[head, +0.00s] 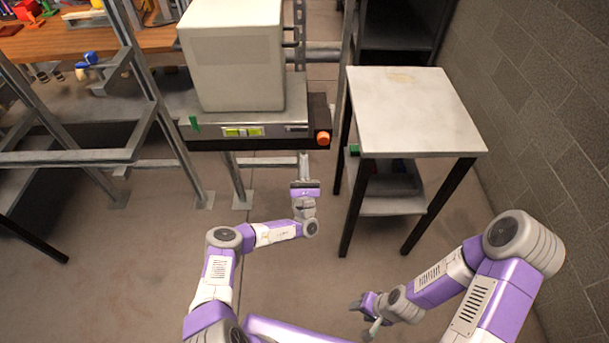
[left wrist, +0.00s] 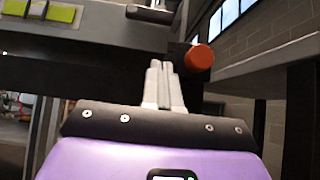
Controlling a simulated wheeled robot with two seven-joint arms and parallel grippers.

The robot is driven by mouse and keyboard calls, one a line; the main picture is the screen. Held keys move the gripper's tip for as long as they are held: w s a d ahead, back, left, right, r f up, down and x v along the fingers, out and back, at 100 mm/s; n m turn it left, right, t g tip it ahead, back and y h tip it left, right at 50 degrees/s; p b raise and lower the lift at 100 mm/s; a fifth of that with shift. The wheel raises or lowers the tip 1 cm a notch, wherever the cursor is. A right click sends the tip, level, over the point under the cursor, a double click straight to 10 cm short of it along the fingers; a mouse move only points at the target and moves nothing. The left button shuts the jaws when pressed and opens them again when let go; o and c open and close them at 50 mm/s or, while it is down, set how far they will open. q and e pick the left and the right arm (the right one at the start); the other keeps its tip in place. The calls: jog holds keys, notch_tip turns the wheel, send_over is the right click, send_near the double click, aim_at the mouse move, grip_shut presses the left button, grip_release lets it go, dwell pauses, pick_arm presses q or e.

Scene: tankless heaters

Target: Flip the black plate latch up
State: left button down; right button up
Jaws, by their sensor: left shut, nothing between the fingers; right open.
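A small dark plate (left wrist: 150,14), likely the black latch, sits on the front of the heater unit at the top of the left wrist view. In the head view a small dark fitting (head: 296,127) shows at the same place, left of the orange knob (head: 323,138). My left gripper (head: 304,156) is shut and empty, just below the unit's front edge. Its paired fingers (left wrist: 161,65) point up toward the plate, apart from it in the picture. My right gripper (head: 366,312) is open and empty, low over the floor.
The orange knob also shows in the left wrist view (left wrist: 199,57), close right of the fingers. Yellow-green switches (head: 242,132) are on the unit's left. A white-topped table (head: 415,110) stands right. A metal frame (head: 75,158) stands left.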

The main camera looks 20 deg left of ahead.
aim_at(304, 130)
pick_arm(q)
jog(key=x, duration=0.3)
jog(key=shift+w+r+b, duration=0.3)
jog(key=shift+a+r, duration=0.1)
jog(key=shift+r, duration=1.95)
